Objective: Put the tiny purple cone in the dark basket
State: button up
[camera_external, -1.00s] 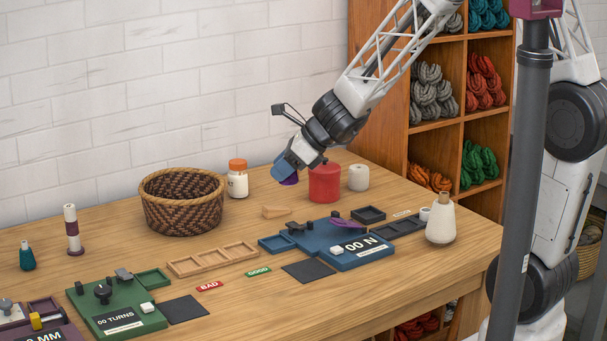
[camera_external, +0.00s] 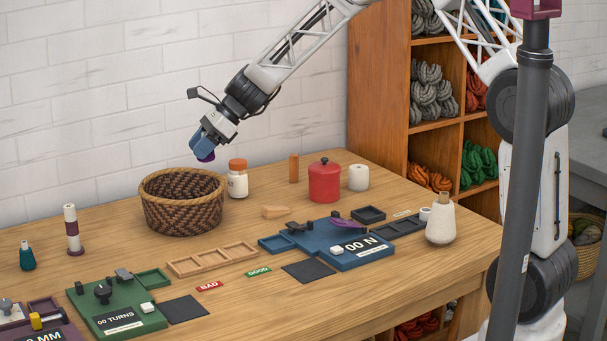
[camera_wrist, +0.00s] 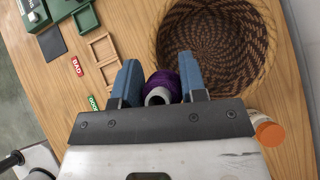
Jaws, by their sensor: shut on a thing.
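My gripper (camera_external: 203,148) is shut on the tiny purple cone (camera_external: 206,157). In the wrist view the purple cone (camera_wrist: 162,84) sits between the two blue fingers, its pale hollow end facing the camera. The dark basket (camera_external: 183,212) is a brown woven bowl with a lighter rim, standing at the back left of the table. My gripper holds the cone above the back right part of the basket's rim. In the wrist view the basket (camera_wrist: 215,45) is open and its visible inside looks empty; the fingers hide part of its near side.
A white jar with an orange lid (camera_external: 237,179) stands close to the basket's right. A red canister (camera_external: 324,181) and a white spool (camera_external: 358,178) are further right. A wooden tray (camera_external: 212,259) and the green device (camera_external: 115,305) lie in front.

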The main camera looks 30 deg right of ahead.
jog(key=w+a+f+n+g, duration=0.2)
jog(key=w+a+f, duration=0.2)
jog(key=w+f, duration=0.3)
jog(key=shift+w+a+f+n, duration=0.2)
jog(key=shift+w+a+n, duration=0.2)
jog(key=shift+w, duration=0.45)
jog(key=shift+f, duration=2.5)
jog(key=shift+f, duration=2.5)
jog(key=shift+f, duration=0.1)
jog(key=o, duration=1)
